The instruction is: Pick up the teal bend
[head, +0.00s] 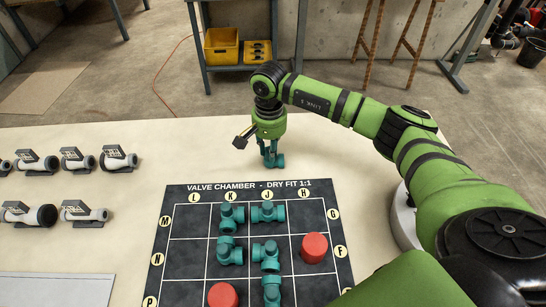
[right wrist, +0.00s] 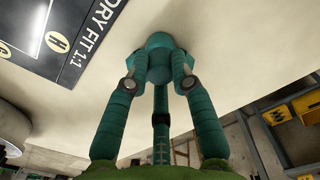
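My right gripper (head: 272,158) points down at the table behind the far edge of the dark mat. A small teal fitting, seemingly the teal bend (right wrist: 158,58), sits between its fingertips. In the right wrist view, the two side fingers of the right gripper (right wrist: 158,72) lean inward against its sides, with a third finger behind. The gripper's fingers are teal too, so in the head view the bend is hard to tell from them. Whether it rests on the table is unclear. My left gripper is not in view.
The dry-fit mat (head: 183,243) holds several teal fittings (head: 230,251) and two red caps (head: 314,247). A light panel (head: 55,289) lies front left. The table behind the mat is clear.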

